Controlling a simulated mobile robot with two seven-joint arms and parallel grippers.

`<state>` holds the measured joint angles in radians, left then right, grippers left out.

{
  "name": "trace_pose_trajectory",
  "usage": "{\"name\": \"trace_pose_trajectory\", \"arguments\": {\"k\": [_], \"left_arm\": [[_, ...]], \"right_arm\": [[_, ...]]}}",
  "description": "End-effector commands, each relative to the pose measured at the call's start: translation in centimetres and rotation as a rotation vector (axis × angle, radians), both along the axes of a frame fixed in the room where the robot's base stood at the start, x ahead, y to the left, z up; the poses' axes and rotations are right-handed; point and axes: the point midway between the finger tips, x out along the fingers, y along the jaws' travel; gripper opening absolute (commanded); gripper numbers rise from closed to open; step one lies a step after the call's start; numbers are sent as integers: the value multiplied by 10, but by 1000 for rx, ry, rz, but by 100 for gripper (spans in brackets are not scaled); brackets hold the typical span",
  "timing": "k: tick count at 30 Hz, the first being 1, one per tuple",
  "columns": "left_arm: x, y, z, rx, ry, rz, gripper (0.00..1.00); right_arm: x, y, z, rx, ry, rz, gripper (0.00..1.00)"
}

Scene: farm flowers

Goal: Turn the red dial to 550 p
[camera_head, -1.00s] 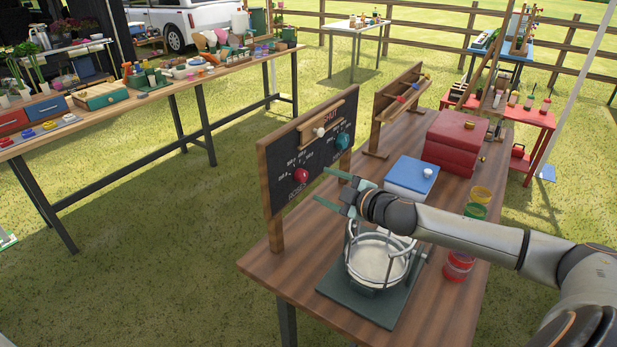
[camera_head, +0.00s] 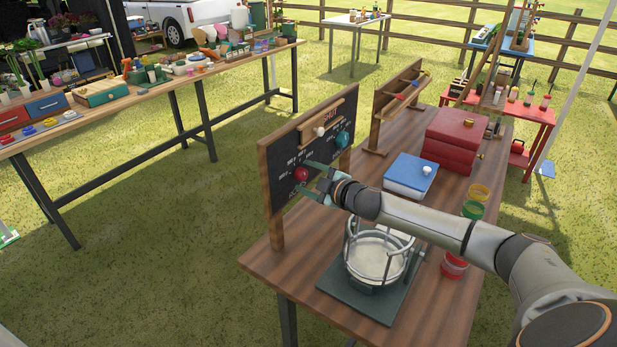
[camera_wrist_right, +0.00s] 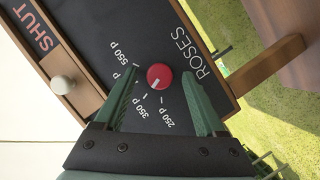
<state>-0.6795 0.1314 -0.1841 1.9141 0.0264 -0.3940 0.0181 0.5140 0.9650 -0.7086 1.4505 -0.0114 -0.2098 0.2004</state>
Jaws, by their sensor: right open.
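The red dial (camera_head: 301,174) sits low on the black signboard (camera_head: 283,149), by the label ROSES. In the right wrist view the red dial (camera_wrist_right: 160,76) has a white mark pointing down-left, roughly toward the 350 p tick. The labels 550 p (camera_wrist_right: 123,53), 350 p and 250 p are readable; another is partly hidden by a finger. My right gripper (camera_head: 304,176) is open in front of the dial. In the right wrist view its green fingertips (camera_wrist_right: 161,74) lie on either side of the dial, with gaps showing. My left gripper is not in view.
A blue dial (camera_head: 342,140) and a white knob (camera_head: 320,131) on a wooden slider sit on the same board. A blue-lidded box (camera_head: 410,174) and red boxes (camera_head: 455,140) are behind.

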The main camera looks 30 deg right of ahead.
Motion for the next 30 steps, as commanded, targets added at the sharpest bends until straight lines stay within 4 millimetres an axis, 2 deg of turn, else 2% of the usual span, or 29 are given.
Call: {"name": "trace_pose_trajectory", "arguments": {"k": [2,21,30], "left_arm": [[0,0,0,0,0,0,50],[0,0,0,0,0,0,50],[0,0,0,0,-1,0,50]], "right_arm": [[0,0,0,0,0,0,72],[0,0,0,0,0,0,0],[0,-1,0,8,4,-1,0]]}}
